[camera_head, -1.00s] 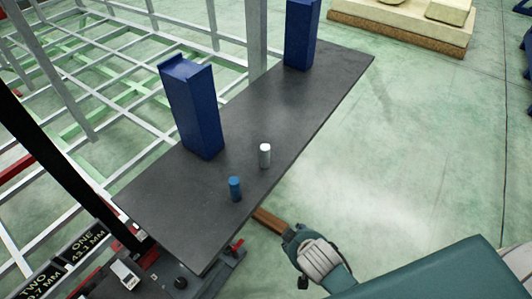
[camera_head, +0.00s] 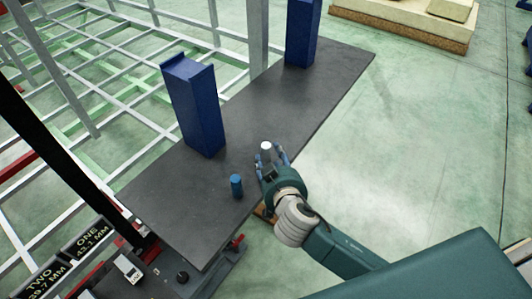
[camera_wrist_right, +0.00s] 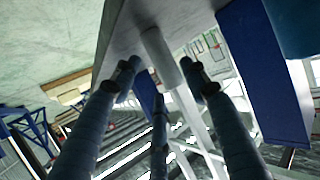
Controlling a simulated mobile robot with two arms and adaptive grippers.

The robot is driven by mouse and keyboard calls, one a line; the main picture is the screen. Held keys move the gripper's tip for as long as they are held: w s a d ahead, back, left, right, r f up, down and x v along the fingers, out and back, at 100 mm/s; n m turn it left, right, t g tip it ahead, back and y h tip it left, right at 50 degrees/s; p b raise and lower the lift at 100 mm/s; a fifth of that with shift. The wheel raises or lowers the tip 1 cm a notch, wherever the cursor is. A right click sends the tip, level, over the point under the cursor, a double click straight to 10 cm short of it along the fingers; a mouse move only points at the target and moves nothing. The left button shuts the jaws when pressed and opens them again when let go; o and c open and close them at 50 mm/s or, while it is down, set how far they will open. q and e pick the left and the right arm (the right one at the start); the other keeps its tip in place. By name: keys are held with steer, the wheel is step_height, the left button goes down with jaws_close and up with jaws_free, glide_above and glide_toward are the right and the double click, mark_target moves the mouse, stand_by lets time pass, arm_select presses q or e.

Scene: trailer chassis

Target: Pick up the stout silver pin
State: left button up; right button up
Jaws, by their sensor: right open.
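The stout silver pin (camera_head: 266,147) stands upright on the dark tabletop (camera_head: 300,95), near its right long edge. My right gripper (camera_head: 272,162) is open, with its fingers beside the pin's lower part, which they partly hide. In the right wrist view the pale pin (camera_wrist_right: 160,52) shows ahead, in the gap between the spread fingers of my right gripper (camera_wrist_right: 163,78). Whether any finger touches it I cannot tell. My left gripper is out of view.
A blue pin (camera_head: 236,186) stands close by, left of my right gripper. A tall blue block (camera_head: 195,105) stands behind the pins, and a second blue block (camera_head: 302,32) is farther back. The tabletop between the silver pin and the far block is clear.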

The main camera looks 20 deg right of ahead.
mark_target(269, 154)
steer(key=p+x, duration=0.1)
steer(key=x, duration=0.3)
steer(key=shift+w+f, duration=0.2)
steer(key=shift+w, duration=0.1)
steer(key=shift+r, duration=0.1)
jaws_close()
